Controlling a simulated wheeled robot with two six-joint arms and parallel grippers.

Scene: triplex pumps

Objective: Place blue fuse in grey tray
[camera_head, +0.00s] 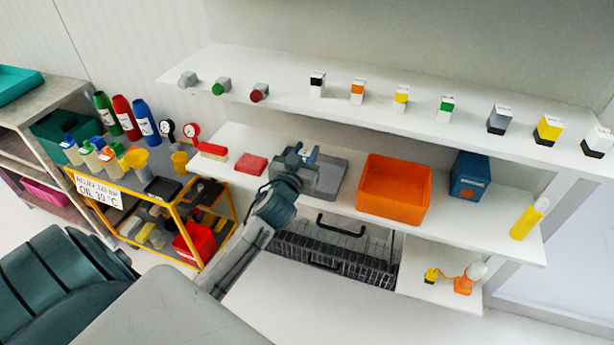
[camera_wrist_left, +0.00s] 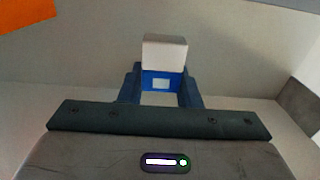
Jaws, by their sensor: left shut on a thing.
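My left gripper (camera_head: 303,152) is at the middle shelf, over the left part of the grey tray (camera_head: 334,178) in the head view. In the left wrist view its blue fingers (camera_wrist_left: 160,98) are shut on the blue fuse (camera_wrist_left: 162,82), a block with a white end and a blue body bearing a small white label. The fuse is hard to make out in the head view, and its height above the tray is unclear. The gripper and wrist cover part of the tray. My right gripper is not in view.
An orange bin (camera_head: 394,190) stands right of the tray, with a blue box (camera_head: 470,175) beyond. The upper shelf (camera_head: 290,85) overhangs behind, holding several small blocks. A yellow cart (camera_head: 160,200) stands at left.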

